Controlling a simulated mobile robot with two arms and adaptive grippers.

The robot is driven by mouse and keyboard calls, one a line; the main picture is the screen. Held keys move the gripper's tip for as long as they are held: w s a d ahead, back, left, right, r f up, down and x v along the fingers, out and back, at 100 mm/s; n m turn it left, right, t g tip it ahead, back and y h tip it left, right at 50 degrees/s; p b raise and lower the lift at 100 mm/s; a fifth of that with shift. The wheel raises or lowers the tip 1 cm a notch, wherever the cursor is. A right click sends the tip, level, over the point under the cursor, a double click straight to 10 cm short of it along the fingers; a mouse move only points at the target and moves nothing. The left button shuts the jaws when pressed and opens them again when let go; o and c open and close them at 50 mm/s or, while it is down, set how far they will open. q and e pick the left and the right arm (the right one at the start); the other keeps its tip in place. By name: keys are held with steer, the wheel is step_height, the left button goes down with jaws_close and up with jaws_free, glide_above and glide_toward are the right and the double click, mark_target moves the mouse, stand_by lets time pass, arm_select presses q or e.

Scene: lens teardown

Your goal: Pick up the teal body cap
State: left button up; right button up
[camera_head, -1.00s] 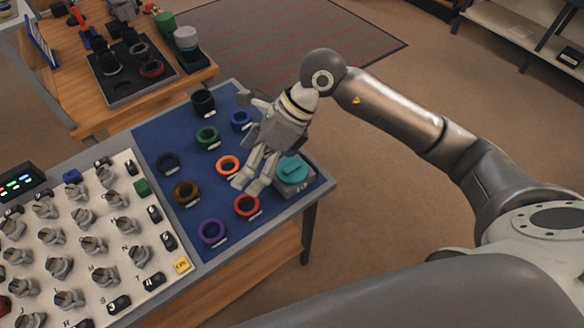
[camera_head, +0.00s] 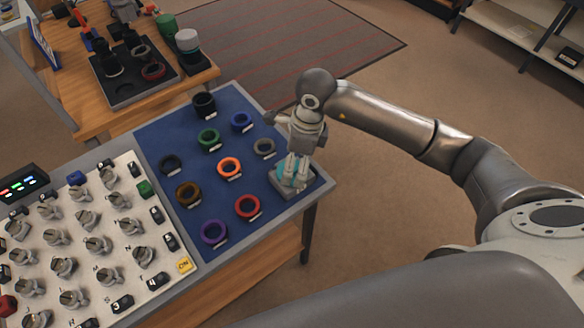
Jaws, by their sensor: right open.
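The teal body cap (camera_head: 284,177) sits on a grey square stand (camera_head: 297,192) at the right corner of the blue mat (camera_head: 170,138). My right gripper (camera_head: 293,177) points down right over the cap, its fingers in front of it and hiding part of it. The fingers are open, and I cannot tell whether they touch the cap. My left gripper is not in view.
Several coloured rings, such as the orange ring (camera_head: 229,168) and red ring (camera_head: 248,207), lie on the mat left of the gripper. A knob panel (camera_head: 128,231) fills the left side. A wooden table (camera_head: 87,98) stands behind.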

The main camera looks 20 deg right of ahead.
mark_target(280, 168)
steer(key=shift+w+a+f, duration=0.1)
steer(key=shift+f, duration=0.7)
steer(key=shift+w+a+f, duration=0.1)
steer(key=shift+f, duration=0.65)
steer(key=shift+c, duration=0.4)
steer(key=c, duration=0.8)
